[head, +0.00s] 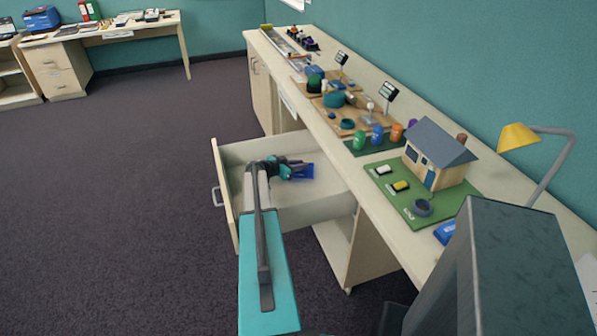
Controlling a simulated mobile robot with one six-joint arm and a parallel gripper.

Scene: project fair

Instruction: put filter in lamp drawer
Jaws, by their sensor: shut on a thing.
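The drawer (325,208) under the long counter is pulled open, with its front panel and handle towards the left. My arm reaches over the drawer, and my gripper (289,171) is over its inside, towards the back wall. It is shut on a small dark blue piece, which looks like the filter (302,171) and sticks out to the right of the fingers. Part of the filter is hidden by the gripper. I cannot tell whether the filter touches the drawer floor. A lamp (519,137) with a yellow shade stands at the right end of the counter.
The counter (395,235) carries a model house (435,155) on a green board, several coloured canisters, and wooden boards with small devices. A blue item (445,231) lies near its front edge. The carpet (130,200) left of the drawer is clear. A desk (110,33) stands far left.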

